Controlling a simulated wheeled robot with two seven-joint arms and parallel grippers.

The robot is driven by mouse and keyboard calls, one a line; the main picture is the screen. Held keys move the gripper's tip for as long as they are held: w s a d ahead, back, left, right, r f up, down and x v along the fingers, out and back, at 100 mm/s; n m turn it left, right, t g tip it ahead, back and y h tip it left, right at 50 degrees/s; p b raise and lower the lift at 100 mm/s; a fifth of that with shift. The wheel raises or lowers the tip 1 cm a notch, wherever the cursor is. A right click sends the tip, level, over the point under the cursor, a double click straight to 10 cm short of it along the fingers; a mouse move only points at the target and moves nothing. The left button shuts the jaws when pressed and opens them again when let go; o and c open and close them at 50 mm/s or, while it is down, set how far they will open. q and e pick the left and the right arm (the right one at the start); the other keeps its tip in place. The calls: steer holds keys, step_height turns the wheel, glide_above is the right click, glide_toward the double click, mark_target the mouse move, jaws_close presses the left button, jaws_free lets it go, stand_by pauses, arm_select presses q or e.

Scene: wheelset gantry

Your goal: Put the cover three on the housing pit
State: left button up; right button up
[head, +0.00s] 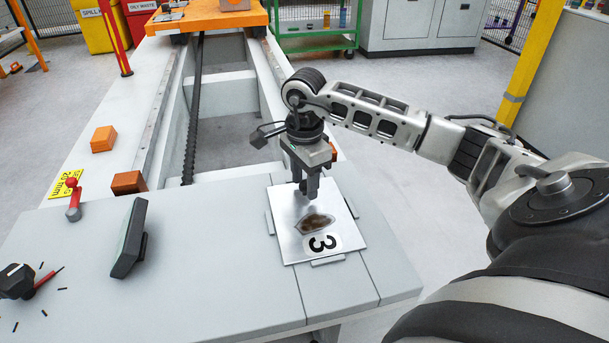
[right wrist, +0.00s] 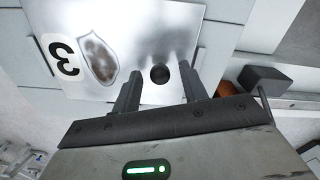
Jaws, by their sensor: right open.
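Cover three (head: 342,214) is a square silvery plate marked with a black 3. It lies flat on the light grey table deck, with small grey tabs at its edges. A brown, leaf-shaped patch shows on it beside the number. In the right wrist view the cover (right wrist: 145,25) carries a dark round knob (right wrist: 160,73). My right gripper (head: 307,193) points down over the cover's far part. In the wrist view its open fingers (right wrist: 158,88) stand either side of the knob, not closed on it. I cannot make out a separate housing pit; whatever is under the cover is hidden. My left gripper is out of view.
A dark tilted panel (head: 130,240), a red-knobbed lever (head: 73,200) and a black rotary knob (head: 17,281) stand on the deck at left. Orange blocks (head: 103,139) sit near the long open trough (head: 228,110). The deck between panel and cover is clear.

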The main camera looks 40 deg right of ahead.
steer(key=shift+r, duration=0.35)
arm_select(q)
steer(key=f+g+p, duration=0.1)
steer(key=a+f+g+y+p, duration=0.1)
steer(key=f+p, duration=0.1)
steer(key=shift+p, duration=0.3)
arm_select(e)
step_height(320, 180, up, 12)
steer(key=shift+f, duration=0.2)
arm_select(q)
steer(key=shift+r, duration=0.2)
